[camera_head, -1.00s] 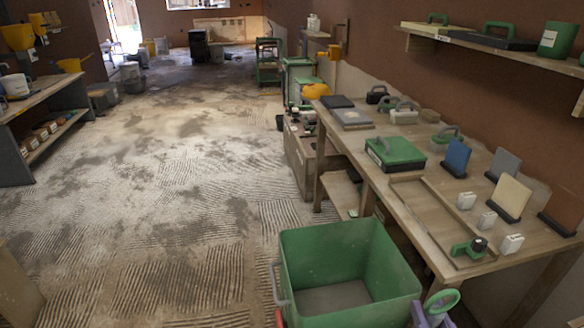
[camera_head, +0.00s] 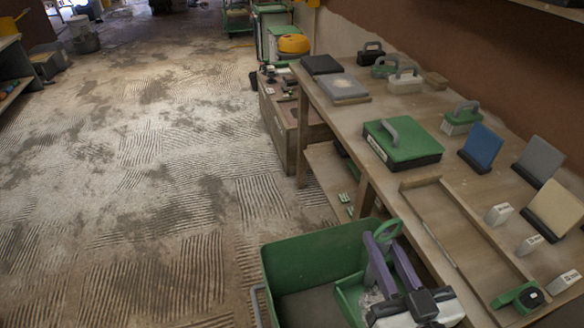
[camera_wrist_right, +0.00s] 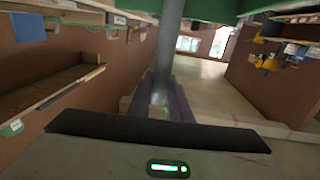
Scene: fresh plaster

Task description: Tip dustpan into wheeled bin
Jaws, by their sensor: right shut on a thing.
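The green wheeled bin (camera_head: 318,248) stands open at the bottom of the head view, beside the workbench; its wheels are out of sight. My right gripper (camera_head: 386,262), with purple fingers, is shut on the dustpan's handle. The green dustpan (camera_head: 347,298) is over the right part of the bin's opening, with pale bits visible in it. The ring at its handle end (camera_head: 386,234) sticks up past the fingers. In the right wrist view the grey handle (camera_wrist_right: 171,45) runs between my purple fingers, with green above. My left gripper is not in view.
The wooden workbench (camera_head: 385,180) runs close along the bin's right side. It bears a green-topped float box (camera_head: 402,145), a blue float (camera_head: 481,147) and a shallow wooden tray (camera_head: 436,234). The plaster-marked floor (camera_head: 150,180) to the left is clear.

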